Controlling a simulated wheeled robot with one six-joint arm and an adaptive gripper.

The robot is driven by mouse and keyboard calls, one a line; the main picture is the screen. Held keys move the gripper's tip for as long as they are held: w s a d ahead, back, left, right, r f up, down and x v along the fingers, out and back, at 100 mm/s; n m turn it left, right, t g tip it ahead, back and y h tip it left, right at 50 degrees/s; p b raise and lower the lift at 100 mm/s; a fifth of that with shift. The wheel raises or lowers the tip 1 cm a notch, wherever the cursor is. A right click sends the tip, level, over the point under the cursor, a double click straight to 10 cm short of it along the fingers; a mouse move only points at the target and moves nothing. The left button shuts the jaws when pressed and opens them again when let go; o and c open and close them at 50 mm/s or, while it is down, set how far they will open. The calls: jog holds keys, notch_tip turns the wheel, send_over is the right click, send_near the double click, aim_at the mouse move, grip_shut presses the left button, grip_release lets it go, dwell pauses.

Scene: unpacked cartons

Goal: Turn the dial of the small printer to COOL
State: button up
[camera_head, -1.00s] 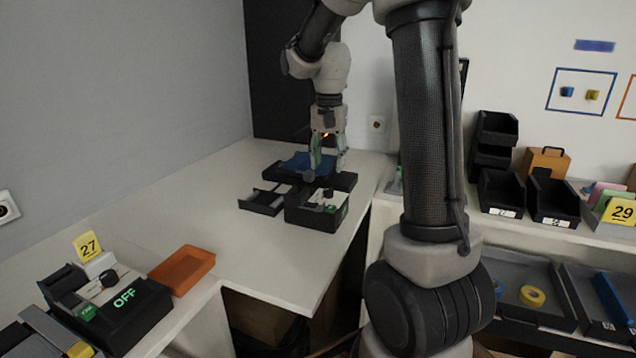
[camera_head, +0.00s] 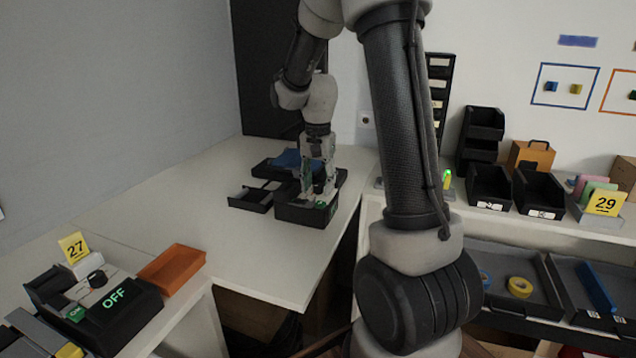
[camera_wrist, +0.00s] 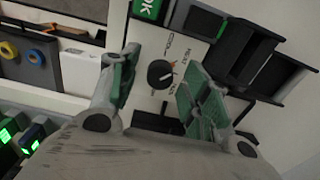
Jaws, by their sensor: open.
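The small printer (camera_head: 302,214) is a dark box with a light top panel, standing on the far white table in the head view. My gripper (camera_head: 318,199) points down right over it. The fingers appear apart from the dial. Small labels ring the dial; one looks like COOL, and the others are hard to read. A green OK button (camera_wrist: 147,9) is at the panel's edge.
A similar device with a green OFF display (camera_head: 115,298) stands at the near left, beside an orange tray (camera_head: 172,268) and yellow sign 27 (camera_head: 73,247). A dark open tray (camera_head: 251,199) is left of the printer. Black bins (camera_head: 489,187) line the right shelf.

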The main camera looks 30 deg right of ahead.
jog(key=c, duration=1)
jog(key=shift+c, duration=0.2)
jog(key=n, duration=0.4)
jog(key=shift+n, duration=0.3)
jog(key=n, duration=0.4)
jog(key=shift+n, duration=0.3)
jog(key=o, duration=1)
jog(key=shift+o, duration=0.2)
